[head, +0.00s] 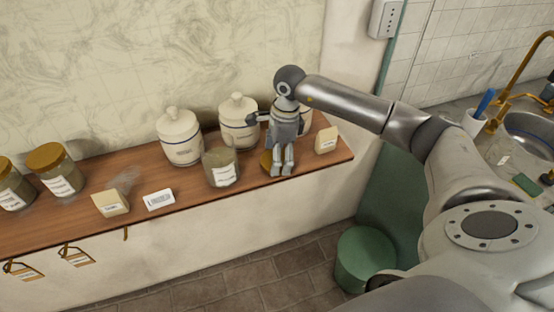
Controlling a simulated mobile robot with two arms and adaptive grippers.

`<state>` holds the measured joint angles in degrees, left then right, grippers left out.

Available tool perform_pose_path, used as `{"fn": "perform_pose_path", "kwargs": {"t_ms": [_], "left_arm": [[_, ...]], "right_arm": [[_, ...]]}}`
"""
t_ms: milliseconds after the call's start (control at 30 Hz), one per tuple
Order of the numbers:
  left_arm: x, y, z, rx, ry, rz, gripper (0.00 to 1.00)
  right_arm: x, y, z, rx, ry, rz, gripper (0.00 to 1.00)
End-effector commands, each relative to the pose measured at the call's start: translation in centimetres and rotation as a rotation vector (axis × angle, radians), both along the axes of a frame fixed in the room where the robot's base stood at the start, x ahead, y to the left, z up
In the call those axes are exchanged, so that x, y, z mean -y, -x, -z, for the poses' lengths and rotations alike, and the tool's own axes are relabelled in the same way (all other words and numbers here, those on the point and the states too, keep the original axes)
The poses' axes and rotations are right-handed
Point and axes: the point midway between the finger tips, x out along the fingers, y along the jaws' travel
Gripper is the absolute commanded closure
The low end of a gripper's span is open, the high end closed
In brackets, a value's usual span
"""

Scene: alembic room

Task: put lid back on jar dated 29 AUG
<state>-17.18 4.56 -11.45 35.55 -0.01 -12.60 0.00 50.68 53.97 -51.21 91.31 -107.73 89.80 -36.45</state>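A glass jar without a lid (221,170) stands on the wooden shelf, with a cloudy grey-green look and a white label too small to read. A gold lid (265,160) shows just left of my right gripper (281,172), partly hidden by it. My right gripper points down over the shelf, to the right of the open jar. Its fingers are close together beside the lid; I cannot tell whether they grip it. Two similar jars with gold lids, the nearer one (55,171) and the other (13,187), stand at the far left, labels unreadable. My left gripper is not in view.
White lidded canisters (181,138) (239,122) stand behind the open jar, a third partly hidden behind my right gripper. Small blocks (110,203) (327,141) and a white card (158,200) lie on the shelf (190,199). A green stool (366,258) stands below right.

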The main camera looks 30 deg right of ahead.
Motion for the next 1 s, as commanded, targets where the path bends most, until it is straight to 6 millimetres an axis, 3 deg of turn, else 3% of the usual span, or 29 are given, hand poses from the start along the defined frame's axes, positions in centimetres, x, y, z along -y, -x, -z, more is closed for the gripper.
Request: {"fn": "perform_pose_path", "kwargs": {"t_ms": [367,567,700,900,1000], "left_arm": [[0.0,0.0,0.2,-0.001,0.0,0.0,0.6],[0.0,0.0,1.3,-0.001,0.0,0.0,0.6],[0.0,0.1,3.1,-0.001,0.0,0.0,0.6],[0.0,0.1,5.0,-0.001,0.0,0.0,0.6],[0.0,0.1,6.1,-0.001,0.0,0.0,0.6]], "right_arm": [[0.0,0.0,-0.1,0.001,0.0,0.0,0.32],[0.0,-0.1,-1.1,0.004,0.0,0.001,0.32],[0.0,-0.1,-2.8,0.007,0.0,-0.001,0.32],[-3.5,2.5,-7.9,0.01,-0.001,-0.008,0.32],[-5.5,4.2,-9.4,0.007,0.0,-0.009,0.32]]}}
